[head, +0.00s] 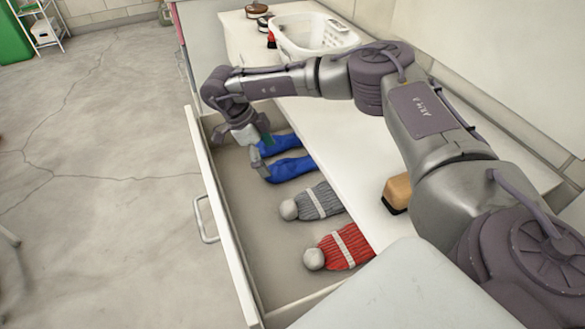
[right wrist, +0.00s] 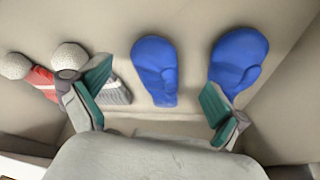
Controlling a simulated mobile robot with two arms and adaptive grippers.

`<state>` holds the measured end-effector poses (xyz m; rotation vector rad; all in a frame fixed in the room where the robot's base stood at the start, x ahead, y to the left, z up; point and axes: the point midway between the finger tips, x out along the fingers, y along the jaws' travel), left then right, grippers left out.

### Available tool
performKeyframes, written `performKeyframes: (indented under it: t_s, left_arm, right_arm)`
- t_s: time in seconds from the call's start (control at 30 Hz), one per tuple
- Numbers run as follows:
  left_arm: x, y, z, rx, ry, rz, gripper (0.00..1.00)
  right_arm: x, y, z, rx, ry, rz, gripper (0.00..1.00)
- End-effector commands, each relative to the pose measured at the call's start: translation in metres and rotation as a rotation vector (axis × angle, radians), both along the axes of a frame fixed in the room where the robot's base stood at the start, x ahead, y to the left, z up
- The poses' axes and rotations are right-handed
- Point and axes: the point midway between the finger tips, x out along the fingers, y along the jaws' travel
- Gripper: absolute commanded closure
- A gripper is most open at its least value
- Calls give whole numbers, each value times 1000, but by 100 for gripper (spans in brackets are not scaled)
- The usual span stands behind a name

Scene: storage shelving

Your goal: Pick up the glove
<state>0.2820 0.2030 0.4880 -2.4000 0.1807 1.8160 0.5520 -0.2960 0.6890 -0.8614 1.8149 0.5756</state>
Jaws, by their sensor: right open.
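Two blue mitten-like gloves lie side by side in the open drawer (head: 237,215). In the head view, the far glove (head: 283,144) and the near glove (head: 290,168) are partly covered by my right gripper (head: 262,151). In the right wrist view, one glove (right wrist: 155,70) lies between my open right fingers (right wrist: 158,104), and the other glove (right wrist: 239,60) lies beyond the right-hand finger, which overlaps its lower edge. The right gripper is open and holds nothing. Whether its fingers touch a glove I cannot tell. My left gripper is not in view.
A grey knit hat (head: 318,202) and a red knit hat (head: 343,247) lie nearer in the drawer. The drawer's front wall with its handle (head: 204,219) is on the left. A white basket (head: 312,38) and a brown brush (head: 397,193) stand on the white top.

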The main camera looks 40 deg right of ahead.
Motion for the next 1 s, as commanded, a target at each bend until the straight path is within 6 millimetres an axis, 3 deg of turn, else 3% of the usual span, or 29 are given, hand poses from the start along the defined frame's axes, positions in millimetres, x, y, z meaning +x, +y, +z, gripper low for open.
performKeyframes:
  t_s: [0.23, 0.53, 0.9, 1.0]
  left_arm:
    - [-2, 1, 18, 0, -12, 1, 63]
    - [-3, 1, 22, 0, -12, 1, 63]
    - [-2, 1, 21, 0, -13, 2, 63]
    - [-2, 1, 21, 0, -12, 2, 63]
  right_arm:
    - [-12, -10, -33, -1, 2, -2, 1]
    - [-13, -12, -36, 0, 1, -1, 1]
    - [-13, -12, -36, 0, 1, -1, 63]
    - [-13, -12, -36, 0, 1, -1, 66]
